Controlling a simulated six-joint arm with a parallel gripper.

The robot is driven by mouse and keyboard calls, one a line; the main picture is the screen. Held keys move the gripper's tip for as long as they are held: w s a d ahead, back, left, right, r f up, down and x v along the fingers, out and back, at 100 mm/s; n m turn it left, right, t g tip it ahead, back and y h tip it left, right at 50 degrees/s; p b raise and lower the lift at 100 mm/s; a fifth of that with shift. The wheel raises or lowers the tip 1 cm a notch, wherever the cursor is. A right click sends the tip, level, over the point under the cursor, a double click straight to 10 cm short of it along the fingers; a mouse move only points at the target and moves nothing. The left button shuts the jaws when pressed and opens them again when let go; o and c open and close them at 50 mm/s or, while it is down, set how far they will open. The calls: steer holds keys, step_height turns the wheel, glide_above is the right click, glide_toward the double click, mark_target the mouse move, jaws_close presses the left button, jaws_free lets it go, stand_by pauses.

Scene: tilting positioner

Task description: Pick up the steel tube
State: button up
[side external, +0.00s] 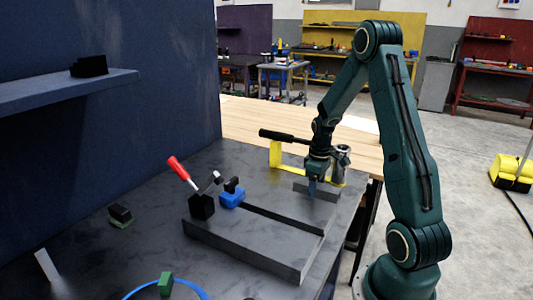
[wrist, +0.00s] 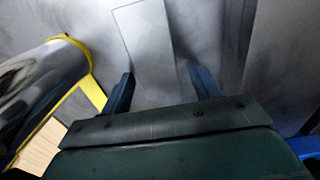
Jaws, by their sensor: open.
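The steel tube (side external: 341,158) stands behind and to the right of my gripper (side external: 312,190) in the side external view, next to a yellow bracket (side external: 275,153). My gripper and arm partly hide it. In the wrist view, a shiny metal cylinder (wrist: 42,78) with a yellow edge around it lies to the left, outside my fingers; it looks like the tube. My gripper (wrist: 160,84) is open, pointing down. A pale grey flat bar or block (wrist: 150,45) shows between its fingers in the wrist view; I cannot tell whether they touch it.
A dark grey slotted fixture (side external: 245,245) lies on the dark table. A red-handled clamp (side external: 180,170) and a blue block (side external: 232,198) stand on its left part. A black handle (side external: 284,136) sticks out by the yellow bracket. A wall shelf (side external: 60,90) is at the left.

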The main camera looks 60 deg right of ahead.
jaws_close()
steer(key=shift+r, duration=0.15)
step_height(320, 180, up, 20)
stand_by(1.0)
stand_by(0.4)
